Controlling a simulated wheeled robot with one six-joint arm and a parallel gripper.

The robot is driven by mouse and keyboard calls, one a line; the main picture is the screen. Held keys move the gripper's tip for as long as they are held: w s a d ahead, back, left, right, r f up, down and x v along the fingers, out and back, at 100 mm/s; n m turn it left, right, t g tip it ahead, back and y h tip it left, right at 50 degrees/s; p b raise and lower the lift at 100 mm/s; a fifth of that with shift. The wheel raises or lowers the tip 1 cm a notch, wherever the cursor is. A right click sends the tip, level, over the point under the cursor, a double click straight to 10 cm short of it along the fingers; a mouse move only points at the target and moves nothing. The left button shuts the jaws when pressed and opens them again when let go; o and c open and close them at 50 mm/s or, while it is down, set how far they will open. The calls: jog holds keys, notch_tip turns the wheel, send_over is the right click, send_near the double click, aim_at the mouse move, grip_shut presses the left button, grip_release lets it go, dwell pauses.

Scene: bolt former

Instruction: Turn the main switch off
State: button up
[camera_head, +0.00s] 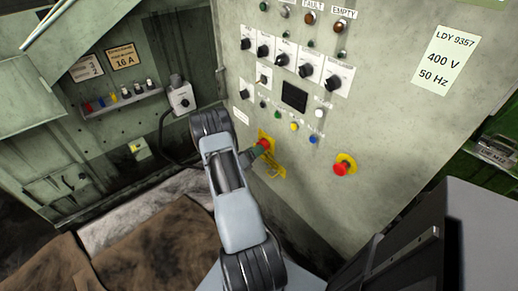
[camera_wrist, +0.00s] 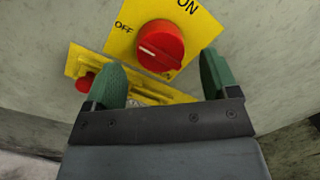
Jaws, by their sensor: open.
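The main switch, a red rotary knob (camera_wrist: 160,45) on a yellow plate (camera_wrist: 118,42), is large in the wrist view. "OFF" is printed at its left and "ON" at its upper right. A short white mark is on the knob's left part; I cannot tell its exact setting. My gripper (camera_wrist: 162,62) is open, its green fingers one on each side of the knob, with gaps visible in this view. In the head view my gripper (camera_head: 254,152) is close in front of the red knob (camera_head: 265,144), partly hiding the plate. Contact cannot be told.
A yellow bracket with a small red part (camera_wrist: 86,82) is below the plate. A red emergency button (camera_head: 341,169) is to the right on the panel. Several black knobs (camera_head: 283,60) and coloured buttons (camera_head: 294,127) are above. A grey socket box (camera_head: 181,98) is at left.

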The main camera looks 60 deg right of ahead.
jog(key=v, duration=1.1)
jog(key=shift+a, duration=0.15)
jog(key=s+a+f+m+g+y, duration=0.3)
jog(key=s+m+y, duration=0.2)
jog(key=s+m, duration=0.15)
jog(key=a+r+m+y+p, duration=0.3)
jog(key=a+r+m+y, duration=0.35)
jog(key=m, duration=0.25)
jog(key=a+r+m+t+y+p, duration=0.2)
jog(key=a+r+t+p, duration=0.1)
jog(key=a+r, duration=0.4)
jog(key=w+a+r+m+t+y+p, duration=0.1)
jog(key=a+r+t, duration=0.4)
jog(key=r, duration=0.8)
jog(key=a+r+m+t+y+p, duration=0.4)
jog(key=a+r+m+p, duration=0.1)
jog(key=a+r, duration=0.4)
jog(key=shift+w+r+t+p, duration=0.2)
jog(key=shift+r+t+p, duration=0.1)
jog(key=shift+r+p, duration=0.4)
